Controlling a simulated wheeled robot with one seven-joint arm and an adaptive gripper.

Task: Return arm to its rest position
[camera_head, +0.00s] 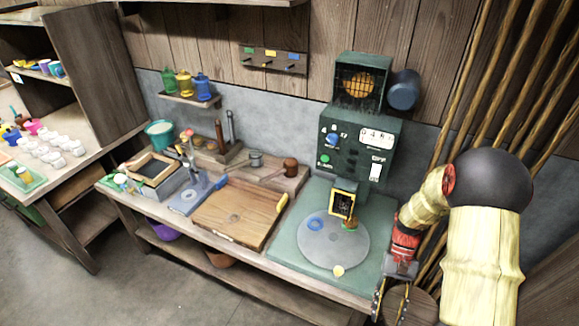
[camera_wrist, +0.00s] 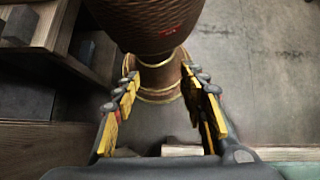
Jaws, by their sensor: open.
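My gripper (camera_head: 390,305) hangs low at the right end of the workbench, in front of the green machine's right side. My arm bends down to it from the right in the head view. In the wrist view, the two yellow-and-black fingers of my gripper (camera_wrist: 163,95) are spread apart with nothing held between them. A brown, textured round object (camera_wrist: 150,22) with a gold band shows beyond the fingers; I cannot tell what it is or how far away it lies.
The green machine (camera_head: 358,145) has a round grey plate (camera_head: 333,250) at its foot. The workbench (camera_head: 240,258) holds a wooden board and tools. Bamboo poles (camera_head: 485,65) lean on the wall behind my arm. A round wooden top (camera_head: 420,305) is beside my gripper. Open floor (camera_head: 110,285) lies lower left.

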